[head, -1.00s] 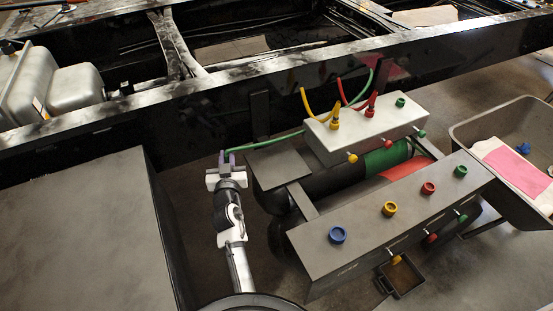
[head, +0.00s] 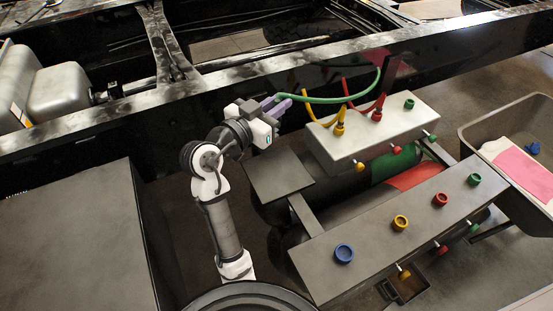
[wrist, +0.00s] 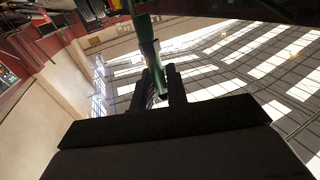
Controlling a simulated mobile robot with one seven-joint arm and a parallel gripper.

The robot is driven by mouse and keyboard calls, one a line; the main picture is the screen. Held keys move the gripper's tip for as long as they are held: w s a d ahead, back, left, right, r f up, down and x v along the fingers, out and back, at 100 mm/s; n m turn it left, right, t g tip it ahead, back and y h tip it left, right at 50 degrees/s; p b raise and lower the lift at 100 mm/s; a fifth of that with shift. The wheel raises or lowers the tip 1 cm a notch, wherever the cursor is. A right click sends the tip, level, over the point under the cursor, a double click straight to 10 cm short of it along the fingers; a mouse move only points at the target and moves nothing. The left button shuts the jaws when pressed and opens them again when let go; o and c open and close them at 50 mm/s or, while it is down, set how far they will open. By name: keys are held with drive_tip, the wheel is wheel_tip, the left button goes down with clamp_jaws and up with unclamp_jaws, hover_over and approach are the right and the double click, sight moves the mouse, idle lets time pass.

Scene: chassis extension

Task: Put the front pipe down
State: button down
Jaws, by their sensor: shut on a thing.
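My gripper (head: 278,105) is shut on the free end of a green pipe (head: 335,99), in the air in front of the black chassis rail. From my gripper the pipe runs right and bends up near the red and yellow pipes. In the wrist view the green pipe (wrist: 146,38) stands up from between the dark fingers of my gripper (wrist: 158,85). A yellow pipe (head: 321,122) and a red pipe (head: 363,107) rise from coloured fittings on the light grey box. Where the green pipe's far end joins is unclear.
The light grey box (head: 370,133) sits behind a darker box (head: 372,234) with blue, yellow, red and green fittings on top. A small flat plate (head: 277,175) lies below my gripper. A grey bin (head: 490,128) stands at the right. The chassis rail (head: 230,88) runs behind.

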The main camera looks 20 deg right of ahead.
wheel_tip(320, 180, down, 17)
drive_tip(key=shift+f+p, duration=0.1)
drive_tip(key=shift+p, duration=0.6)
drive_tip(key=shift+f, duration=0.15)
drive_tip(key=c, duration=1.4)
unclamp_jaws()
drive_tip(key=shift+r, duration=0.3)
drive_tip(key=b, duration=0.3)
hover_over(258, 189)
drive_tip(key=shift+w+d+f, duration=0.2)
drive_tip(key=shift+w+d, duration=0.15)
drive_tip(key=shift+d, duration=0.1)
drive_tip(key=shift+s+a, duration=0.3)
drive_tip(key=shift+a, duration=0.1)
drive_tip(key=shift+r, duration=0.1)
